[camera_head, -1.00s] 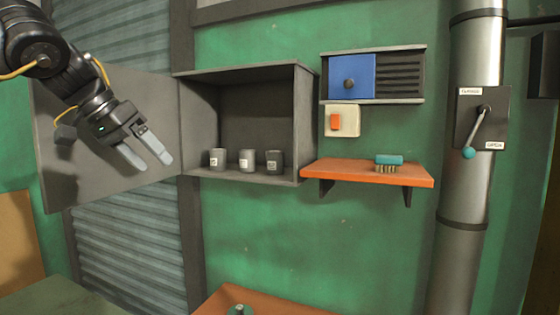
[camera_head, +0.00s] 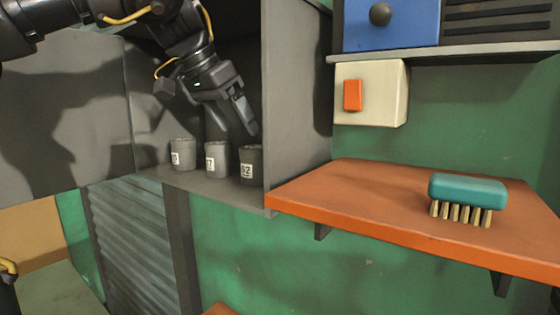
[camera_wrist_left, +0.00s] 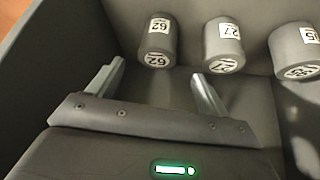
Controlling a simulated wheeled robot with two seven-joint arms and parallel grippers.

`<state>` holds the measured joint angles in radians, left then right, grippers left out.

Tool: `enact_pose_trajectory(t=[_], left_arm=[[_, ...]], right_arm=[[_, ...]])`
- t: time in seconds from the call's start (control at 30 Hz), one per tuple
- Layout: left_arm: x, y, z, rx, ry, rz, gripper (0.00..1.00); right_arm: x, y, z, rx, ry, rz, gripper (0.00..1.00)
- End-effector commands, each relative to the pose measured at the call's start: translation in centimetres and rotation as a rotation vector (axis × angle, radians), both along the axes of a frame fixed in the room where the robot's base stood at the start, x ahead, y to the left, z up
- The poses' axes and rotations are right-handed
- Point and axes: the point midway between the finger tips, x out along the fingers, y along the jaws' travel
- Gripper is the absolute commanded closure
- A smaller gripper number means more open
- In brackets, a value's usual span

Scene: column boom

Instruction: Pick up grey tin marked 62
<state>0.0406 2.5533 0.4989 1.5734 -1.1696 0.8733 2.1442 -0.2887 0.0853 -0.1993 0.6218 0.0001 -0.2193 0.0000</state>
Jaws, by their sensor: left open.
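The grey tin marked 62 (camera_head: 251,167) stands upright at the right end of a row of three grey tins on the floor of the open cabinet (camera_head: 226,191). In the left wrist view the tin marked 62 (camera_wrist_left: 157,42) lies ahead of the gap between the fingers, apart from them. My left gripper (camera_head: 253,132) is open and empty, just above this tin in the head view; its two fingers show apart in the wrist view (camera_wrist_left: 159,69). My right gripper is not in view.
The tin marked 27 (camera_wrist_left: 224,46) stands beside it, with another grey tin (camera_wrist_left: 296,50) beyond. The cabinet's right wall (camera_head: 290,100) is close to the tin. Right of it are an orange shelf (camera_head: 360,205) with a teal brush (camera_head: 467,194) and a switch box (camera_head: 385,95).

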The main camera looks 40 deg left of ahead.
Motion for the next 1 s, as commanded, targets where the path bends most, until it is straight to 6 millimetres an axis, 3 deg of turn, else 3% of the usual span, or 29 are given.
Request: enact_pose_trajectory(t=[0.17,0.33,0.53,0.73,1.0], left_arm=[[0.6,-0.1,-0.3,0.003,0.005,-0.001,0.21],[2.0,-0.5,-2.5,0.004,0.007,-0.006,0.21],[3.4,-0.7,-4.6,0.003,0.007,-0.005,0.21],[3.7,-0.8,-5.0,0.002,0.005,-0.005,0.21],[5.0,-1.3,-7.6,0.002,0.009,-0.007,0.21]], right_arm=[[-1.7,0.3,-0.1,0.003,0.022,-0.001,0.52],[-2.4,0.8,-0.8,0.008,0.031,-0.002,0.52],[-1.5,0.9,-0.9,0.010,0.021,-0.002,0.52],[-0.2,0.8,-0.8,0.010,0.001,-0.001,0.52],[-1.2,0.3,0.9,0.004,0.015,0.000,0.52]])
